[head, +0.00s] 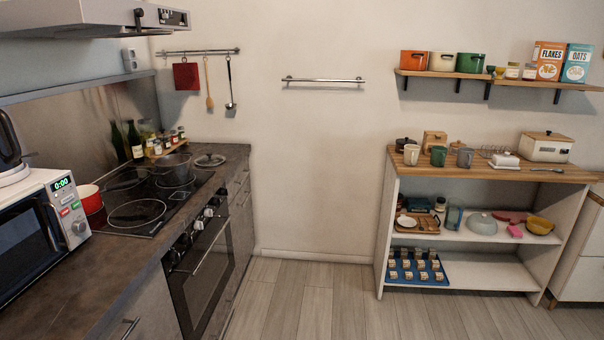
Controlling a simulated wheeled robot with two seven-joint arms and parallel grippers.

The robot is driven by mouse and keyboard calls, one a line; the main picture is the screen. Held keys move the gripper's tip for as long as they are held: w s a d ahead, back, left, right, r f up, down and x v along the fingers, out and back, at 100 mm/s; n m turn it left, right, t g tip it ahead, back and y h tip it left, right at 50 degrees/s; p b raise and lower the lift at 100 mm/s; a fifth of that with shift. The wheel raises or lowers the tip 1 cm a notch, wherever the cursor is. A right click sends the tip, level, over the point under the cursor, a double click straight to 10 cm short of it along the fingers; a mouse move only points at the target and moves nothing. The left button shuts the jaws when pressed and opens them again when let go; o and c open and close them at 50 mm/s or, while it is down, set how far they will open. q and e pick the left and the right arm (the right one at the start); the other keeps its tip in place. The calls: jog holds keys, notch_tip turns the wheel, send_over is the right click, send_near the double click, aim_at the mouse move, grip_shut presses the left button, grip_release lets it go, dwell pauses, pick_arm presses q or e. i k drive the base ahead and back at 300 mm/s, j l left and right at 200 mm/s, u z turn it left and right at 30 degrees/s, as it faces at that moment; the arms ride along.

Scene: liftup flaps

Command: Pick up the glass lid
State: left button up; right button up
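A round glass lid (210,160) with a rim and a small dark knob lies on the dark countertop, at the far end of the left counter by the wall. It is just right of and behind a grey pot (175,170) on the stove. The lid appears to lie flat and nothing covers it. Neither of my grippers is in view.
The black cooktop (155,203) holds a dark pan (127,179). A spice rack with small jars (165,144) stands behind the pot. A microwave (42,235) occupies the near left counter. The floor (305,300) between the oven and the shelf unit (490,172) is clear.

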aim_at(210, 160)
jog(key=i+z, duration=0.2)
jog(key=i, duration=1.55)
jog(key=i+u, duration=0.35)
jog(key=i+l+u, duration=0.15)
jog(key=i+u, duration=0.2)
jog(key=i+l+u, duration=0.2)
jog(key=i+u, duration=0.15)
